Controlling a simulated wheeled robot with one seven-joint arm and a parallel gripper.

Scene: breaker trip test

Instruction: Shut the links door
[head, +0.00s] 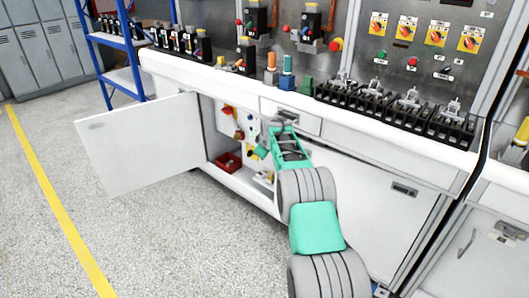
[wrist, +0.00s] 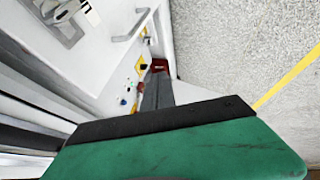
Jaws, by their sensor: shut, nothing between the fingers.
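The links door (head: 140,145) is a plain white panel that stands wide open at the left of the head view. The fingertips are partly hidden by my arm in the head view.
Inside the cabinet are a red bin (head: 228,162) and a panel with coloured knobs (head: 238,125). The white worktop (head: 190,72) juts out above, carrying switches and breakers. A blue shelf rack (head: 118,45) stands behind the door. The floor (head: 150,245) before the door is clear.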

